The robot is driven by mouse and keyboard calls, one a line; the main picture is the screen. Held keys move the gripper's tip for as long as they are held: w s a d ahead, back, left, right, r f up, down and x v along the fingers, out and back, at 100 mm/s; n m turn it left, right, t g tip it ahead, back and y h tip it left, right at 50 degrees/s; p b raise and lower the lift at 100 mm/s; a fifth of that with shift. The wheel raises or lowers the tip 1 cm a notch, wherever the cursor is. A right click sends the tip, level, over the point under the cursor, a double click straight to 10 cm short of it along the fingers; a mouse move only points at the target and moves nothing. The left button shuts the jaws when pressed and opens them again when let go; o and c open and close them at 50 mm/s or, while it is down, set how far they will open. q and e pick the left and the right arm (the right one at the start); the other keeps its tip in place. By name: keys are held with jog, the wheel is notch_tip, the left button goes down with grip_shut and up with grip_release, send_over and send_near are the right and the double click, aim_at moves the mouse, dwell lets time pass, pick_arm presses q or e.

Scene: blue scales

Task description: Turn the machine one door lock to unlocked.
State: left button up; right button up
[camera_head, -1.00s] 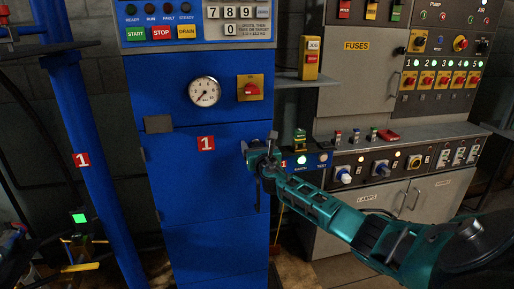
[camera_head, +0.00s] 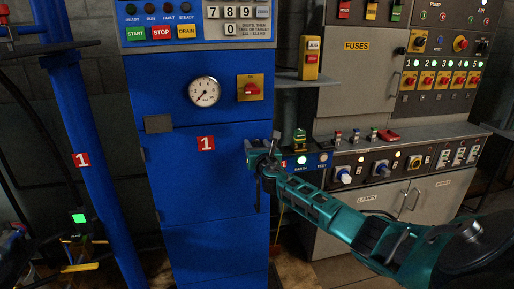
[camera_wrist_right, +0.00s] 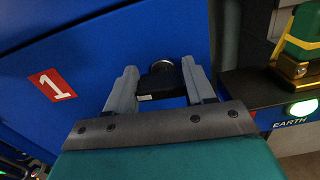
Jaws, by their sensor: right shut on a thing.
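The blue machine one (camera_head: 185,245) stands left of centre in the head view. Its blue door (camera_head: 190,185) carries a red label "1" (camera_head: 206,143), which also shows in the wrist view (camera_wrist_right: 52,85). The door lock (camera_wrist_right: 162,82), a dark knob with a round silvery part behind it, is near the door's right edge in the wrist view. My right gripper (camera_head: 258,152) is at that edge, with one finger on each side of the knob, shut on it. In the head view the gripper hides the lock, and I cannot read its setting. My left gripper is not in view.
A pressure gauge (camera_head: 204,91) and a red rotary switch (camera_head: 251,88) sit above the door. A grey control bench (camera_head: 430,132) with knobs and small items stands close on the right. A blue pipe (camera_head: 93,180) rises at the left.

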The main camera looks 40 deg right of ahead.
jog(key=m+b, duration=0.1)
jog(key=m, duration=0.3)
jog(key=shift+d+f, duration=0.1)
jog(key=m+b, duration=0.1)
jog(key=m, duration=0.3)
jog(key=shift+s+d+m, duration=0.1)
jog(key=shift+m, duration=0.2)
jog(key=m+b, duration=0.1)
jog(key=m, duration=0.2)
jog(key=shift+m, duration=0.3)
jog(key=shift+d+m+b, duration=0.1)
jog(key=shift+m+b, duration=0.2)
jog(key=shift+m, duration=2)
jog(key=o, duration=1)
jog(key=shift+c, duration=0.2)
jog(key=shift+s, duration=0.1)
